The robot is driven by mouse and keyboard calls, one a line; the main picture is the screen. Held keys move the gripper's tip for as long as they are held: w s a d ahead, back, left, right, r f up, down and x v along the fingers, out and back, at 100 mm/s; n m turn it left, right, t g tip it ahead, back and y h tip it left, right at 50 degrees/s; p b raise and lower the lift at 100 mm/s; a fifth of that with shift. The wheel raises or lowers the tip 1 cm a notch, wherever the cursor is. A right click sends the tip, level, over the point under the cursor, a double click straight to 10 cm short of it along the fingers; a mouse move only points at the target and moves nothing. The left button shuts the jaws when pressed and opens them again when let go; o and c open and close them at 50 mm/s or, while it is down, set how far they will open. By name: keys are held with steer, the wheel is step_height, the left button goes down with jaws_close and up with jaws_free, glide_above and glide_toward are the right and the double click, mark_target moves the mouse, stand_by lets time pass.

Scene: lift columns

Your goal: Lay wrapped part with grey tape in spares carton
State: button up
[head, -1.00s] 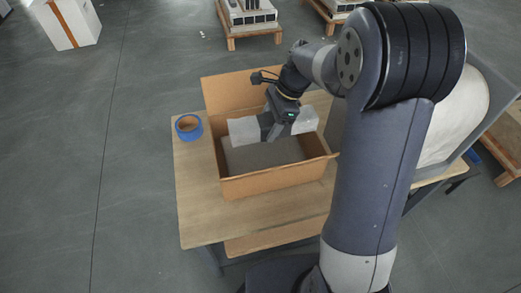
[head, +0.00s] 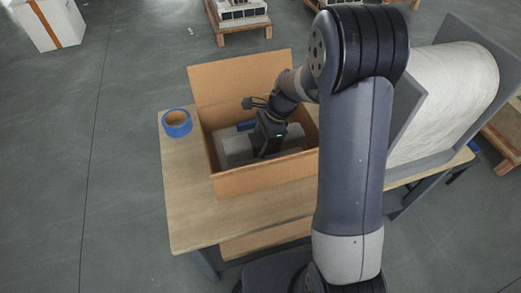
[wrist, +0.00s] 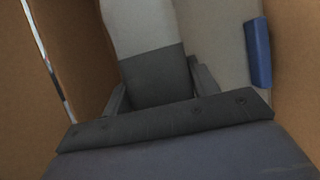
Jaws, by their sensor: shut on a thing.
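The spares carton (head: 262,182) stands open on the wooden table, its back flap raised. My gripper (head: 264,150) reaches down inside it and is shut on the white wrapped part (head: 234,146). In the wrist view, the part's white wrap (wrist: 140,22) and dark grey tape band (wrist: 154,76) show between my fingers. The part is low between the carton walls. I cannot tell whether it touches the bottom.
A blue tape roll with a brown core (head: 177,122) lies on the table (head: 190,210) left of the carton. Grey panels (head: 410,110) and a large white roll (head: 445,95) stand at right. Pallets and a white box (head: 50,24) are on the floor behind.

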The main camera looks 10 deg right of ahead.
steer(key=shift+f, duration=1.8)
steer(key=shift+b, duration=0.3)
steer(key=shift+f, duration=0.55)
steer(key=shift+f+b, duration=0.1)
steer(key=shift+b, duration=0.2)
steer(key=o, duration=1.5)
steer(key=p+v, duration=0.1)
steer(key=v, duration=0.5)
steer(key=p+v, duration=0.1)
steer(key=v, duration=0.6)
steer(key=shift+a, duration=0.2)
